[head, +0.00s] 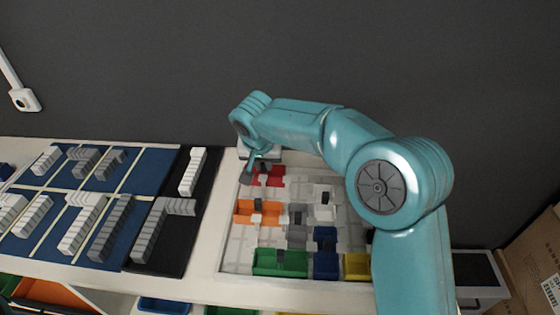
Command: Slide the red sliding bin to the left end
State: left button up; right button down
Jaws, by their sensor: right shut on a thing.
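The red sliding bin (269,180) sits in the back row of the white sliding-bin tray (234,240), near the tray's back left corner. My right gripper (250,172) reaches down from above and is shut on the red bin at its left part. The gripper and wrist hide some of the bin and the tray's back edge. The gap between the bin and the tray's left wall is partly covered, so I cannot tell its exact width. My left gripper is not in view.
An orange bin (245,212) lies in front of the red one. Green (266,263), blue (326,266), yellow (356,268), grey and white bins fill other places in the tray. Left are a black mat (172,182) and blue panels with grey blocks. A dark wall stands behind.

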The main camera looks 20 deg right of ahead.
jog(key=shift+w+a+r, duration=0.1)
jog(key=shift+a, duration=0.1)
jog(key=c, duration=1.1)
grip_release()
jog(key=shift+a, duration=0.1)
jog(key=v, duration=1.6)
jog(key=shift+r+p, duration=0.1)
jog(key=shift+p, duration=0.2)
jog(key=shift+s, duration=0.2)
